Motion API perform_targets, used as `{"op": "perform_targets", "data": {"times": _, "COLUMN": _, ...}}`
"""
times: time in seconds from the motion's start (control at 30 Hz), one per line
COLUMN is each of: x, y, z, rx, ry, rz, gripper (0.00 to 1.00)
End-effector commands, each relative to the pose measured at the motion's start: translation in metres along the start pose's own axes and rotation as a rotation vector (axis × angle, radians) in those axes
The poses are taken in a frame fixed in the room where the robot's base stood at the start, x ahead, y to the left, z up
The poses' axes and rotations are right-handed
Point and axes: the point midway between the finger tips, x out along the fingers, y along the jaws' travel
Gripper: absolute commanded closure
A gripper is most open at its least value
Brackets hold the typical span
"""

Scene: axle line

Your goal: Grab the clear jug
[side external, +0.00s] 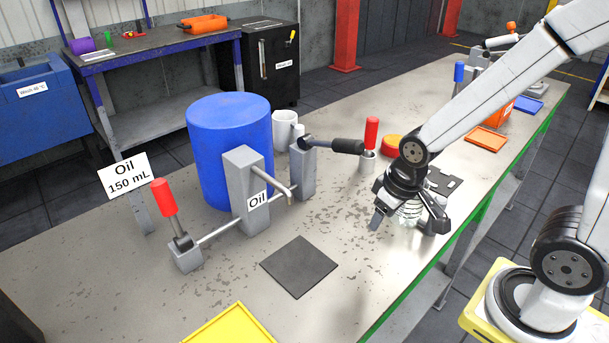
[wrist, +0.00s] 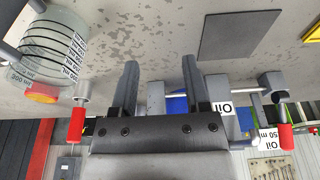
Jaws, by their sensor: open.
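The clear jug (side external: 408,213) stands on the bench, partly hidden by my gripper in the side view. In the wrist view the jug (wrist: 48,50) is at the upper left, with dark measuring lines and mL marks. My gripper (side external: 409,222) is open and tilted down over the bench by the jug. In the wrist view my gripper (wrist: 160,68) has both fingers apart with nothing between them. The jug lies to the left of the fingers there, not between them. I cannot tell whether a finger touches it.
A blue drum (side external: 230,150) stands behind a grey oil dispenser (side external: 250,190) with a red-handled lever (side external: 164,198). A dark square mat (side external: 299,266) lies in front. A red-handled post (side external: 371,135), a red and yellow button (side external: 394,146) and a white mug (side external: 284,128) stand behind.

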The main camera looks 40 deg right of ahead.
Motion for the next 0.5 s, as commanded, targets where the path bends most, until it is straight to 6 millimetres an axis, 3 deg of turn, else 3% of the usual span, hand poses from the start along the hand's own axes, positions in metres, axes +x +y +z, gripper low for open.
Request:
{"op": "perform_targets", "data": {"times": 0.27, "x": 0.011, "y": 0.000, "z": 0.016, "rx": -0.099, "ry": -0.101, "rz": 0.026, "gripper": 0.40}}
{"op": "perform_targets", "data": {"times": 0.5, "x": 0.033, "y": 0.010, "z": 0.055, "rx": -0.372, "ry": -0.364, "rz": 0.117, "gripper": 0.40}}
